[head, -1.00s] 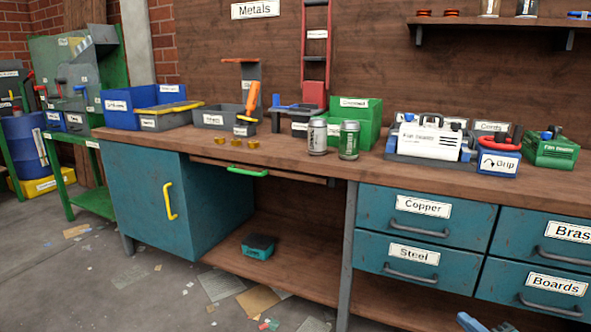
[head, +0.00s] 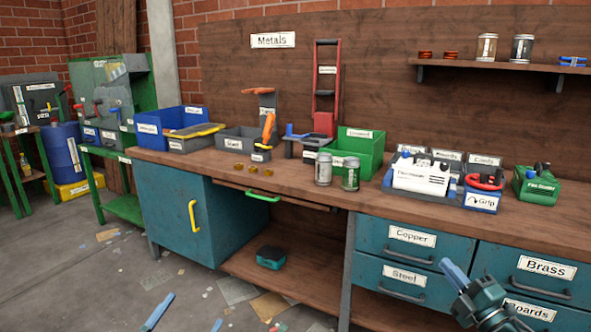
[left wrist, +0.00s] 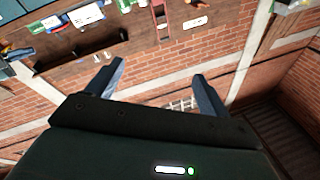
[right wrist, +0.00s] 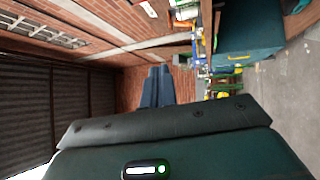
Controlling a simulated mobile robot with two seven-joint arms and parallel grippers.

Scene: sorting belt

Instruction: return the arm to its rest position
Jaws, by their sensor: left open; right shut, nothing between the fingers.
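My left gripper (head: 187,318) shows only as two blue fingertips at the bottom edge of the head view, spread apart and empty. In the left wrist view its two fingers (left wrist: 160,82) stand wide apart with nothing between them. My right gripper (head: 455,275) is at the lower right of the head view, in front of the drawers and clear of the bench top. In the right wrist view its fingers (right wrist: 157,88) are pressed together and hold nothing. Most of both arms is out of the head view.
Steel and Copper drawers (head: 410,240) are left of my right gripper. The floor (head: 90,285) at the left is mostly open, with scattered scraps.

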